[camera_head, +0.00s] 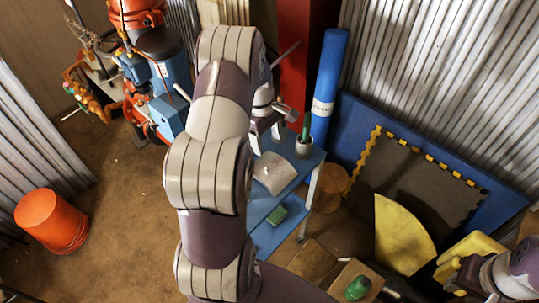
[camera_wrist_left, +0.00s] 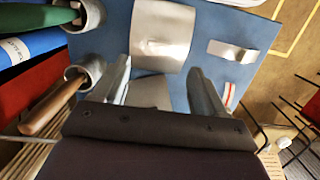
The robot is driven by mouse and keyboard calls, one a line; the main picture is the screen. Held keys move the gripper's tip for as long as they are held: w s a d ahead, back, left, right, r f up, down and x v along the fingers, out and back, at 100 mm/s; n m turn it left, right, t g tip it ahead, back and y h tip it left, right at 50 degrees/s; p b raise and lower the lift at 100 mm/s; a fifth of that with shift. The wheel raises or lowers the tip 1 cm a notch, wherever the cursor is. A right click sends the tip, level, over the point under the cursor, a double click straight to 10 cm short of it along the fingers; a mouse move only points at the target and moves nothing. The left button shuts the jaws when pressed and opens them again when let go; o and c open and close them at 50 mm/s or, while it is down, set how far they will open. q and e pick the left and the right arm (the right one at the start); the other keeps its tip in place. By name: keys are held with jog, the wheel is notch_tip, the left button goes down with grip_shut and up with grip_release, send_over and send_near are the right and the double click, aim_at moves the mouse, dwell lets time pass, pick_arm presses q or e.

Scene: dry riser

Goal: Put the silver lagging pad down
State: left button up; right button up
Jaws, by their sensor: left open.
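A curved silver pad (camera_head: 274,172), which looks like the lagging pad, lies on the blue table (camera_head: 262,205). In the left wrist view the silver pad (camera_wrist_left: 163,35) lies just beyond my left fingertips, apart from them. My left gripper (camera_wrist_left: 158,68) is open, with a finger on each side of a second grey-silver piece (camera_wrist_left: 150,92), mostly hidden by the gripper body. I cannot tell whether that piece touches the fingers. In the head view my left gripper (camera_head: 264,128) is over the table's far end, partly hidden by my arm. My right gripper (camera_head: 462,278) is at the lower right, its jaws unclear.
Cups with handled tools (camera_wrist_left: 88,14) stand along the table edge. A small silver bracket (camera_wrist_left: 232,51) lies right of the pad. A green block (camera_head: 277,214) is lower on the table. A blue roll (camera_head: 329,85) stands behind. An orange bucket (camera_head: 51,221) is on open floor.

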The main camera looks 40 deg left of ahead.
pick_arm(q)
jog(key=s+d+r+m+y, duration=0.1)
jog(key=s+d+r+m, duration=0.3)
jog(key=d+r+m, duration=0.45)
jog(key=s+d+m+t, duration=0.1)
jog(key=s+d+m, duration=0.7)
jog(key=d, duration=0.2)
jog(key=shift+s+f+m+t+y, duration=0.2)
jog(key=shift+s+m+t+y, duration=0.05)
jog(key=shift+m+t+y, duration=0.1)
